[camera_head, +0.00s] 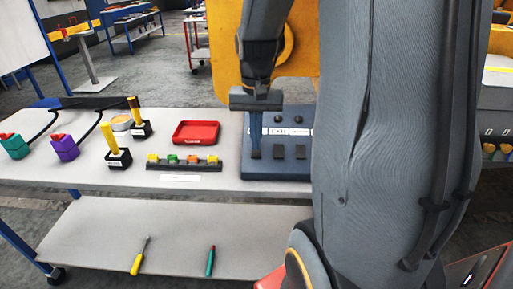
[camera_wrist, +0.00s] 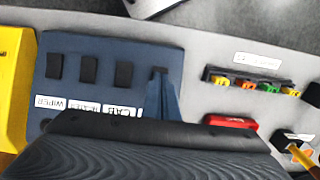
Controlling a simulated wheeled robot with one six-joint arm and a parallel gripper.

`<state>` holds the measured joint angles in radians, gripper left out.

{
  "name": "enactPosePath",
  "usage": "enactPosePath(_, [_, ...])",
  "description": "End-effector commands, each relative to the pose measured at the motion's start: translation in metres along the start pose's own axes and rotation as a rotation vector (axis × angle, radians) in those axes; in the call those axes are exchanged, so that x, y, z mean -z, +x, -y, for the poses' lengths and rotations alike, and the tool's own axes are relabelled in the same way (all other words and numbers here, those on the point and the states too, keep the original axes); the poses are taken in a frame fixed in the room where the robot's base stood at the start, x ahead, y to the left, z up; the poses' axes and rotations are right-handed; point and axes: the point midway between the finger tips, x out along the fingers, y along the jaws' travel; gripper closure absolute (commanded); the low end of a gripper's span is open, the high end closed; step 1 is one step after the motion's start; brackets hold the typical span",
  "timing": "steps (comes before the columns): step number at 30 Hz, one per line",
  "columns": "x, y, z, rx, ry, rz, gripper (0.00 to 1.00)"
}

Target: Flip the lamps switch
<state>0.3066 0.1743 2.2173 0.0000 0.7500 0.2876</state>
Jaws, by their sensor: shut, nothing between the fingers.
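A blue switch panel (camera_head: 262,167) stands on the bench, with a row of black rocker switches. It also shows in the wrist view (camera_wrist: 105,45), where labels read WIPER, what looks like HEATER, and CAB. The label of the end switch is mostly hidden by my gripper, so I cannot read LAMPS. My gripper (camera_head: 256,147) is shut and empty, pointing down at this end switch (camera_head: 254,155), leftmost in the head view. In the wrist view the fingertips (camera_wrist: 160,75) overlap the rightmost switch (camera_wrist: 158,69). I cannot tell whether they press it.
Left of the panel are a strip of coloured switches (camera_head: 184,166), a red tray (camera_head: 196,133), yellow-handled levers (camera_head: 118,151) and purple (camera_head: 66,149) and teal (camera_head: 15,149) corded devices. A yellow structure (camera_wrist: 14,85) stands close beside the panel. Screwdrivers (camera_head: 140,257) lie on the lower shelf.

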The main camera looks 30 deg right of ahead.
Motion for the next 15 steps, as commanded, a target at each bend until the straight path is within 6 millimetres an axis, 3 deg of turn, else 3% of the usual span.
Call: enactPosePath(15, [-0.001, -0.041, 0.0, 0.0, 0.0, 0.001, 1.0])
